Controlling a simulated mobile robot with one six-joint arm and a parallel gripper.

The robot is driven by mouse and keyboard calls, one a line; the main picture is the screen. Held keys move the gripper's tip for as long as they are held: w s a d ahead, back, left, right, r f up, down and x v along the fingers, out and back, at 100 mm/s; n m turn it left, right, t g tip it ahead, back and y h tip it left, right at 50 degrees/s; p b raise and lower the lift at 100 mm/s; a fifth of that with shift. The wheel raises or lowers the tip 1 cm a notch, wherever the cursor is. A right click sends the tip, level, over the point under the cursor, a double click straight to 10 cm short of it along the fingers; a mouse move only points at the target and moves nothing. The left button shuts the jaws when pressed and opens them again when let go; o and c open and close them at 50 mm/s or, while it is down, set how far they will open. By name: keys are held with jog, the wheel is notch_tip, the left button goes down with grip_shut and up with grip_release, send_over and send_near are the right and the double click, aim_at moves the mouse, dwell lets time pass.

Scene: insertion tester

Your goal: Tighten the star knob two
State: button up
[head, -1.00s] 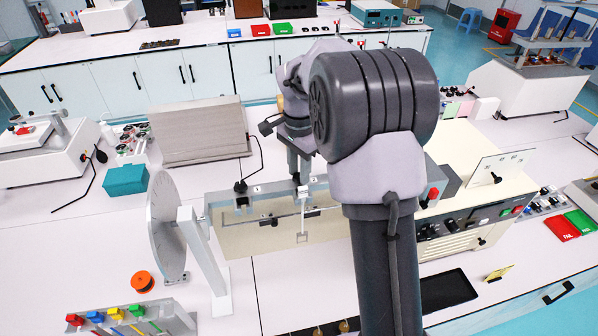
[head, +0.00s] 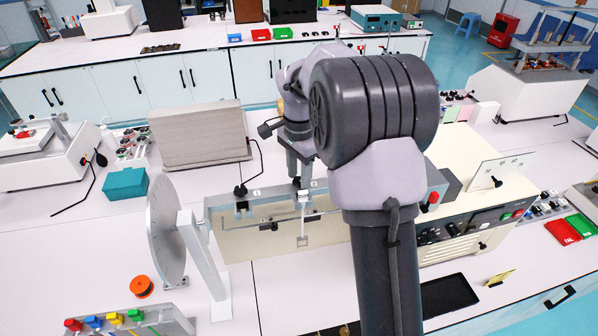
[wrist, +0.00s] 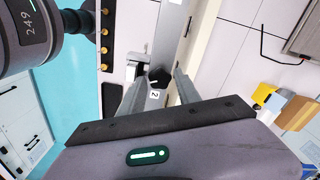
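Star knob two (wrist: 158,77) is a small black knob on the grey top bar of the insertion tester, beside a label reading 2. My gripper (wrist: 159,80) is open, with one finger on each side of the knob and a visible gap on both sides. In the head view my gripper (head: 299,172) points down over the bar, and its fingers partly hide the knob. Another black star knob (head: 240,191) stands farther left on the same bar, next to label 1.
A pale disc on a stand (head: 163,230) is left of the fixture. A beige control unit (head: 465,215) stands to the right. A grey box (head: 200,137) and a teal box (head: 125,184) sit behind and left.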

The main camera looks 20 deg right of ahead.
aim_at(299, 180)
notch_tip(299, 180, up, 18)
jog(key=p, duration=0.3)
jog(key=shift+f, duration=0.25)
jog(key=s+a+f+n+t+b, duration=0.2)
jog(key=s+a+f+b, duration=0.3)
jog(key=s+f+b, duration=0.4)
jog(key=s+a+f+n+t+y+b, duration=0.1)
jog(key=s+a+f+n+b, duration=0.3)
jog(key=s+f+b, duration=0.5)
jog(key=s+a+f+n+t+y+b, duration=0.1)
jog(key=s+a+f+n+b, duration=0.3)
jog(key=s+f+b, duration=0.5)
notch_tip(299, 180, down, 5)
jog(key=shift+a+r+n+t+b, duration=0.1)
jog(key=shift+a+n+t+b, duration=0.3)
jog(key=shift+a+t+b, duration=0.45)
